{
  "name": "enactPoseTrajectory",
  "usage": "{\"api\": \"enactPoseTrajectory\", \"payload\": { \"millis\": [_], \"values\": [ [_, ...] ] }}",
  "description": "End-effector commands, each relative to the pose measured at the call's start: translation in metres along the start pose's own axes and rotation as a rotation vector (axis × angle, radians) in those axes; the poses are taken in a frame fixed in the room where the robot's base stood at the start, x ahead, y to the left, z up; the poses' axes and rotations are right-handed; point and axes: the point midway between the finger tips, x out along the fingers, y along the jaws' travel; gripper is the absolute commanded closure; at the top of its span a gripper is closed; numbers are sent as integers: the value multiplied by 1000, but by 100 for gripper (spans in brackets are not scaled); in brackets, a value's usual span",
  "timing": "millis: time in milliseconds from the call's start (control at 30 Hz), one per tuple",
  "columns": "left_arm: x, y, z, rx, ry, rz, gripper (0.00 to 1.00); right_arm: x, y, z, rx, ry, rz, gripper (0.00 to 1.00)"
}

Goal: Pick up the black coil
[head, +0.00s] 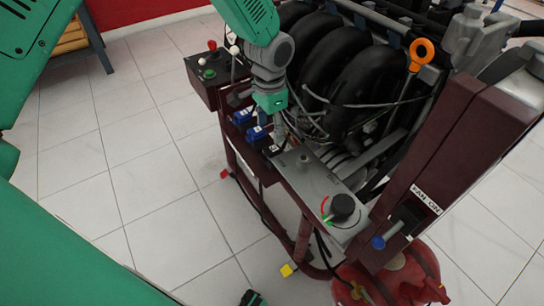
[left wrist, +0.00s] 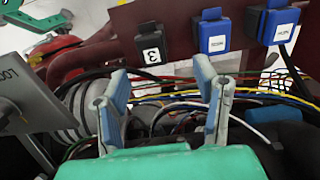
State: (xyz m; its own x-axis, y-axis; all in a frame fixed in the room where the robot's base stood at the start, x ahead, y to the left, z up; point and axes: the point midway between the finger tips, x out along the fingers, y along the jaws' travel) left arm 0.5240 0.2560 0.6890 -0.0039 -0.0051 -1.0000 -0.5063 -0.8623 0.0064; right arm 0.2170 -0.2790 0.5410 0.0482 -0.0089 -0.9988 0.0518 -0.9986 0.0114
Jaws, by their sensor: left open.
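The black coil (left wrist: 150,32) is a small dark block with a white label marked 3. It sits on the dark red frame rail in the left wrist view. In the head view a dark block (head: 271,151) at the rail, partly behind my gripper, appears to be the same coil. My left gripper (left wrist: 161,72) is open and empty. The coil lies beyond its fingertips, between them in the picture, with no contact visible. In the head view my left gripper (head: 282,133) hangs over the engine side of the rail. My right gripper is not in view.
Two blue coils (left wrist: 213,37) (left wrist: 274,26) sit along the same rail. Loose wires and hoses (left wrist: 180,105) lie behind and below my fingers. Black intake pipes (head: 350,85) and a grey panel with a black knob (head: 343,206) stand close by.

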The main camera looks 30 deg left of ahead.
Motion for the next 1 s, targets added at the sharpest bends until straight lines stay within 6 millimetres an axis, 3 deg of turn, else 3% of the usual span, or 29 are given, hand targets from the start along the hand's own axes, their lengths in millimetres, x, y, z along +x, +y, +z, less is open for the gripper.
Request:
{"api": "enactPoseTrajectory", "payload": {
  "millis": [100,367,633,900,967,1000],
  "values": [
    [18,1,0,1,-1,-1,45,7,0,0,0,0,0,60],
    [32,3,1,2,0,-1,45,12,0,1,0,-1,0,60],
    [73,7,6,1,-1,-1,45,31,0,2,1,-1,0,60],
    [75,7,6,1,3,-3,45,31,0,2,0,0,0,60],
    [75,7,6,1,2,-3,62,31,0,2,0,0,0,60],
    [76,7,6,1,2,-3,76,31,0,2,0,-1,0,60]
  ]
}}
